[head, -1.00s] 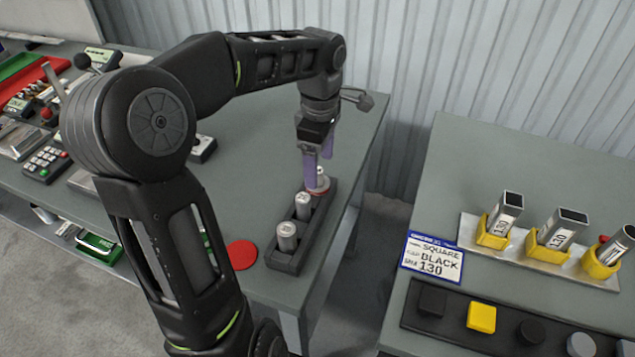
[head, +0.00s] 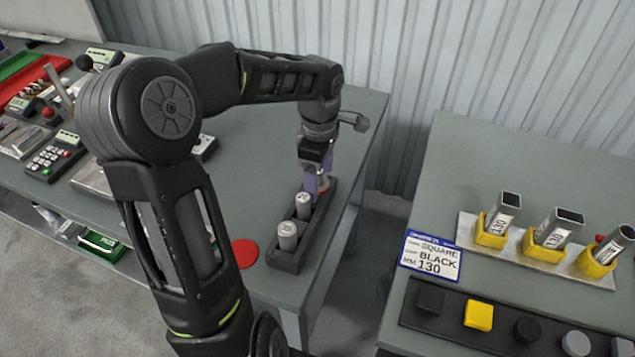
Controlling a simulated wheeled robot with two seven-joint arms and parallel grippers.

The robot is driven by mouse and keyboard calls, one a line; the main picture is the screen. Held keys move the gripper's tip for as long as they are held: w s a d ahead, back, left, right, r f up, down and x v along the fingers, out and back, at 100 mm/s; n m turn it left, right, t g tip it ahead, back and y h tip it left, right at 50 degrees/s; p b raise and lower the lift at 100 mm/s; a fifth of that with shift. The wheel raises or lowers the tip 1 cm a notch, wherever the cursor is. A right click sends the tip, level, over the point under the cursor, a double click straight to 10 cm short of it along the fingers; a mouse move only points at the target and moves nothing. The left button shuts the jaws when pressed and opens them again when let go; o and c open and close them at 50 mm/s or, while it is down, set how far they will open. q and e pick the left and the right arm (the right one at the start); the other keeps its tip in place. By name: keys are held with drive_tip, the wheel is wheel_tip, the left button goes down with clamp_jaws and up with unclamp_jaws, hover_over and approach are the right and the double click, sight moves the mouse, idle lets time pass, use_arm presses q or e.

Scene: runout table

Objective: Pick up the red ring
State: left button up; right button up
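The red ring (head: 325,187) shows as a small strip of red at the far end of a dark rack (head: 289,267), around or at the foot of the far silver cylinder. My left gripper (head: 317,187) points down over that end, its purple fingers low beside the ring and cylinder. The near finger hides most of both, so I cannot tell whether the fingers touch or grip the ring. My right gripper is not in view.
Two more silver cylinders (head: 287,236) stand in the rack's nearer slots. A flat red disc (head: 244,253) lies left of the rack. Devices crowd the table's left side. A second table (head: 485,157) at right holds tubes in yellow holders, a sign and caps.

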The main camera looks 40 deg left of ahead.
use_arm(q)
clamp_jaws()
idle(0.6)
wheel_tip(320, 180, up, 10)
drive_tip(key=shift+b, duration=0.65)
idle(0.3)
